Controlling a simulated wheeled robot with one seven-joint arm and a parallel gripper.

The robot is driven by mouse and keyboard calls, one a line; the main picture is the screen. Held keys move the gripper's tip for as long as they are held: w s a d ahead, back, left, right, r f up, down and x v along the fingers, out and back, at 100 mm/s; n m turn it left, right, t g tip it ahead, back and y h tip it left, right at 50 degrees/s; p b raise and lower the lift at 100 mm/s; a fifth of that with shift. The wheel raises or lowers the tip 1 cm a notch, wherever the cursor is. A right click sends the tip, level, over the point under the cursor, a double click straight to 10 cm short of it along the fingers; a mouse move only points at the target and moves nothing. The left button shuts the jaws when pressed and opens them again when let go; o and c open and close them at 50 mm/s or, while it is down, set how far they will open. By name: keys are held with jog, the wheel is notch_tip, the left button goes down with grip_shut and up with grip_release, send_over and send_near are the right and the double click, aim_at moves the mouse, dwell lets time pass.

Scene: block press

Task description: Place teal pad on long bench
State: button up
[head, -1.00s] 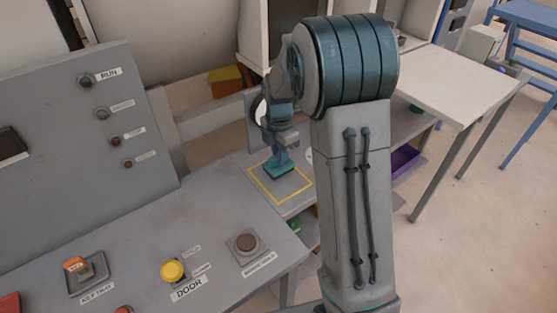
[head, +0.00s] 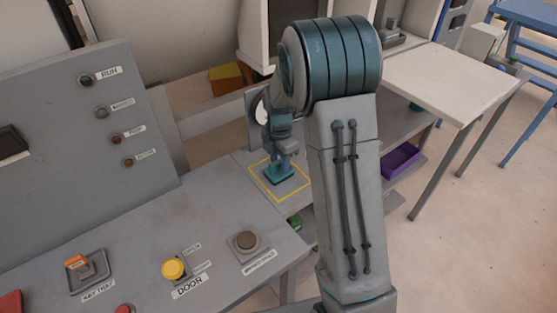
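The teal pad (head: 279,178) lies inside a yellow outlined square on a grey surface in the head view. My gripper (head: 281,165) points down right at the pad, with its fingers largely merged with it in the picture. I cannot tell whether the fingers are open or shut, or whether they touch the pad. A long pale-topped bench (head: 440,80) stands at the upper right, partly hidden by my arm; no label shows which surface is the long bench.
A grey console with a yellow door button (head: 173,268), a brown button (head: 247,241) and a key tray (head: 86,270) fills the lower left. A purple bin (head: 401,161) sits on a low shelf at right. Blue steps (head: 530,60) stand at far right.

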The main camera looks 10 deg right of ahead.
aim_at(279, 161)
notch_tip(279, 161, up, 11)
jog(key=s+r+m+t, duration=0.3)
jog(key=s+m, duration=1.9)
jog(key=s, duration=0.2)
jog(key=shift+s+r+b, duration=0.2)
jog(key=shift+s+b, duration=0.1)
jog(key=shift+s, duration=0.05)
